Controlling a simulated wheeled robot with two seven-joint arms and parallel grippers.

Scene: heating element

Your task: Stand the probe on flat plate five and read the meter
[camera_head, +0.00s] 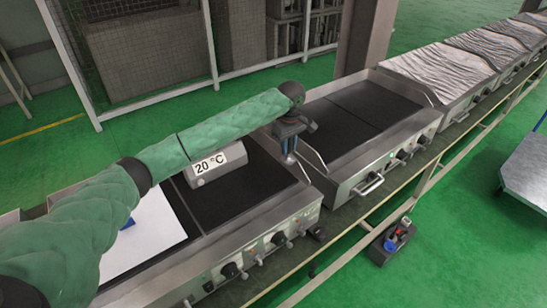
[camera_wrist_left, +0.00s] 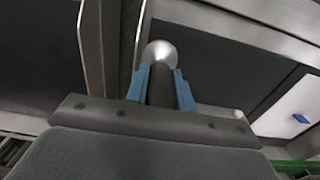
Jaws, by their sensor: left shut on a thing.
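My left gripper (camera_head: 289,158) is over the side walls between two griddle units. Its blue fingers, also clear in the left wrist view (camera_wrist_left: 161,88), are shut on the probe (camera_wrist_left: 160,85), a dark rod with a shiny round end. The probe's round end appears apart from any plate. The meter (camera_head: 216,164) is a grey box reading "20 °C" above the near unit's dark flat plate (camera_head: 245,190), partly behind my arm. The farther unit has two dark flat plates (camera_head: 338,128). No plate number is readable. My right gripper is not in view.
A white sheet (camera_head: 150,240) with a blue item covers the near unit's left part. Raised steel walls (camera_head: 312,165) edge the units. Crumpled foil-like covers (camera_head: 470,55) lie over units farther along. A rail (camera_head: 440,170) runs along the front; a metal table (camera_head: 525,170) stands right.

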